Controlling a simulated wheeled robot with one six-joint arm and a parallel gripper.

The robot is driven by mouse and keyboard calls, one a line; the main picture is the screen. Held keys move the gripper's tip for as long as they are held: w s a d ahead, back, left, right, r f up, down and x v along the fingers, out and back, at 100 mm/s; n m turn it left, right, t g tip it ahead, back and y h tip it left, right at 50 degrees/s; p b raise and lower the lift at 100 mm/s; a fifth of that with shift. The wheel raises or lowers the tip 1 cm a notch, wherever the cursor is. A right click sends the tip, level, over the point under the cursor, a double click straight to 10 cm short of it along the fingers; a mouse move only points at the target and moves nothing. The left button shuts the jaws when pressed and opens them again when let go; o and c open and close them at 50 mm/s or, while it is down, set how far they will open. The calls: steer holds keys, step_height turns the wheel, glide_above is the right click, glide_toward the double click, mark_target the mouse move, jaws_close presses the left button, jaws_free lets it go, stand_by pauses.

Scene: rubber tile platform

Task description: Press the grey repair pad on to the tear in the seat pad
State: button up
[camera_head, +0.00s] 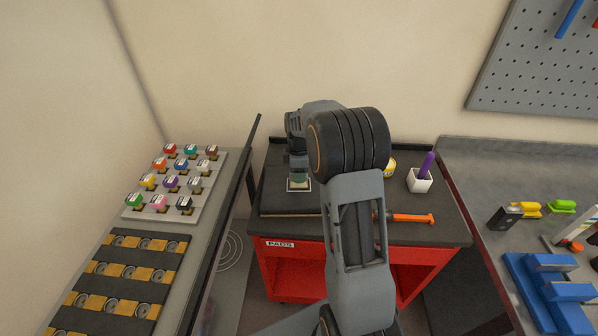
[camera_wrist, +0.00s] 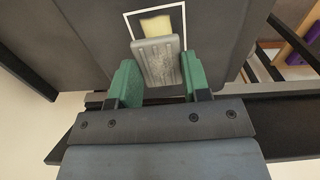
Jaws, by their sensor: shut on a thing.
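The grey repair pad (camera_wrist: 158,66) is held between the green fingertips of my gripper (camera_wrist: 158,80) in the wrist view. The dark seat pad (camera_wrist: 75,35) lies beyond it, with a white square outline around a pale yellow tear (camera_wrist: 156,25). The repair pad overlaps the lower edge of this outline and leaves part of the tear in sight. I cannot tell whether it touches the seat pad. In the head view my gripper (camera_head: 299,178) points down over the white outline on the seat pad (camera_head: 280,204); the repair pad is not clear there.
The seat pad is on a red cart (camera_head: 290,262) labelled PADS. An orange-handled tool (camera_head: 410,218), a white cup (camera_head: 419,181) with a purple item and a yellow round item (camera_head: 390,165) are to the right. A rack of coloured blocks (camera_head: 170,187) stands left.

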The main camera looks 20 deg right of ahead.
mark_target(299, 185)
steer(key=shift+f, duration=0.2)
steer(key=shift+f+b, duration=0.8)
steer(key=shift+f, duration=0.2)
steer(key=shift+f, duration=0.3)
stand_by(0.7)
steer(key=shift+f+b, duration=0.35)
stand_by(0.6)
steer(key=o, duration=0.9)
step_height(299, 185, up, 14)
